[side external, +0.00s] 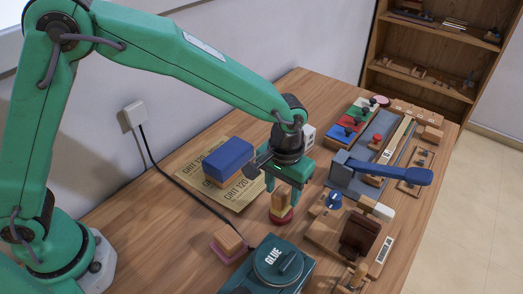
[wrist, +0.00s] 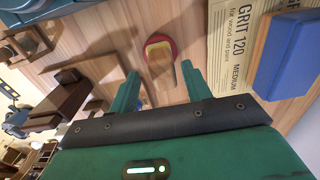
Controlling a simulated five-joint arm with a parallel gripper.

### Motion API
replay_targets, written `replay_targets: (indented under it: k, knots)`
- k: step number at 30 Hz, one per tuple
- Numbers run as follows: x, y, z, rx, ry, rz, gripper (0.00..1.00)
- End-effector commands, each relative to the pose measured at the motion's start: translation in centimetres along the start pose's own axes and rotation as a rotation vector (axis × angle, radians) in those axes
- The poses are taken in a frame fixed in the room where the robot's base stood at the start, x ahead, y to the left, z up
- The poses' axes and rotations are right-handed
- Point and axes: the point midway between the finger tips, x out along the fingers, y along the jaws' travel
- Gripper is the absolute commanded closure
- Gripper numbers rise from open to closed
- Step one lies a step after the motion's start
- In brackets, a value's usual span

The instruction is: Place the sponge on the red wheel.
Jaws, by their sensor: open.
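The red wheel (side external: 283,217) lies flat on the wooden table below my gripper. An upright tan block, which looks like the sponge (side external: 281,203), stands on it. In the wrist view the red wheel's rim (wrist: 172,43) curves around the far end of the tan sponge (wrist: 159,51). My gripper (side external: 284,198) points down with its fingers apart, one on each side of the sponge. In the wrist view the fingers (wrist: 161,75) are spread with gaps beside the sponge. Exact contact between sponge and wheel is partly hidden.
A blue-topped block (side external: 228,158) sits on sandpaper sheets (side external: 197,172) at left. Wooden tools and a blue-handled device (side external: 390,171) crowd the right.

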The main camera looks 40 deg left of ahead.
Motion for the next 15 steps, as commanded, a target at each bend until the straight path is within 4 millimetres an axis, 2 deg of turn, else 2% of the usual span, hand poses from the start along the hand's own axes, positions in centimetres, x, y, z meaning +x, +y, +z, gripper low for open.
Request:
replay_targets:
  k: [9,15]
  knots:
    - [-5.3,0.1,-0.1,0.0,0.004,0.003,0.52]
    - [-8.1,0.0,-0.1,0.0,0.002,0.002,0.52]
